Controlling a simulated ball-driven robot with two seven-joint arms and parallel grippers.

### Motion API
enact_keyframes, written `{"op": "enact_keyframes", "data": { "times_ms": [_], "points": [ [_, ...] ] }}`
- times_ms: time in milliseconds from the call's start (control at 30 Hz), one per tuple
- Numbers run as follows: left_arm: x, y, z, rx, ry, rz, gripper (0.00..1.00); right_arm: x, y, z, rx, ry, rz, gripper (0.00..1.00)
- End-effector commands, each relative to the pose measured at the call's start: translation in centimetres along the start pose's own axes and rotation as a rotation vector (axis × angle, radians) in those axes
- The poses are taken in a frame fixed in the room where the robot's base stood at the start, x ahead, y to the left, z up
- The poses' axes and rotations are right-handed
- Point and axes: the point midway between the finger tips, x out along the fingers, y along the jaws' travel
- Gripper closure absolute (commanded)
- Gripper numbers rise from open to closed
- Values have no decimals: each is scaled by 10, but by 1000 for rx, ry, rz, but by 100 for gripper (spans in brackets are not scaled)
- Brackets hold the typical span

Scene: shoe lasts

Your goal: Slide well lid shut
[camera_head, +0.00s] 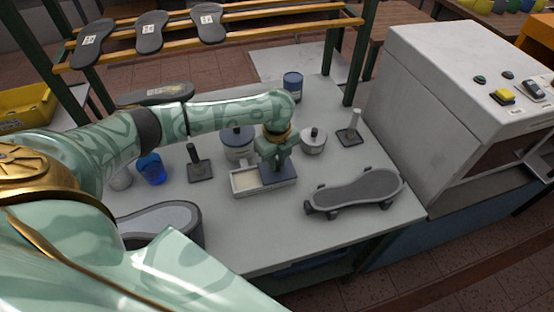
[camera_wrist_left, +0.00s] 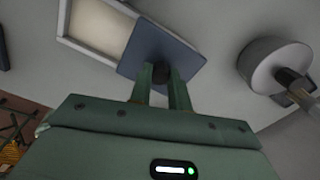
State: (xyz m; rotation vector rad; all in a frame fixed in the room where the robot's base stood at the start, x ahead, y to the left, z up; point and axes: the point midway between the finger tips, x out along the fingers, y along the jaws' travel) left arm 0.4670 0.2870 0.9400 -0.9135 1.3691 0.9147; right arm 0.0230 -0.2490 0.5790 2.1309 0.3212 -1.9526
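The well (camera_head: 236,182) is a small pale rectangular box on the grey table, with a cream-coloured inside showing at its left part. Its blue-grey lid (camera_head: 282,179) covers the right part, so the well is partly open. In the left wrist view the lid (camera_wrist_left: 182,57) sits beside the cream opening (camera_wrist_left: 100,27). My left gripper (camera_head: 275,163) points down over the lid. In the wrist view its fingers (camera_wrist_left: 160,78) stand on both sides of the lid's dark round knob (camera_wrist_left: 160,72) and appear to touch it. My right gripper is not in view.
A lidded pot (camera_head: 238,146) stands behind the well and a smaller one (camera_head: 313,141) to its right. Posts on dark bases stand left (camera_head: 200,168) and right (camera_head: 350,132). A blue cup (camera_head: 152,169) stands left.

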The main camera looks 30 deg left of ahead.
Motion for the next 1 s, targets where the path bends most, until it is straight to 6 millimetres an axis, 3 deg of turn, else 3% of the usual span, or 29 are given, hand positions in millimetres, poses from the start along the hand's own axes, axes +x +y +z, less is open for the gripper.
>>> {"op": "enact_keyframes", "data": {
  "times_ms": [167, 400, 533, 933, 967, 1000],
  "points": [
    [-2, 5, 2, -2, 0, 2, 100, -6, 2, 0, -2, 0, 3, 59],
    [-7, 56, 18, -4, 1, 6, 100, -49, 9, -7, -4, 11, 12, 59],
    [-5, 77, 25, -4, 2, 4, 100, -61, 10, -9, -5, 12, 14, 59],
    [0, 86, 28, -1, -1, 4, 100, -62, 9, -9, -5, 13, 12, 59],
    [0, 86, 28, -1, -1, 4, 73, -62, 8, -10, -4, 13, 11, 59],
    [0, 86, 28, -1, -1, 4, 62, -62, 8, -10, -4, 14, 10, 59]
  ]
}}
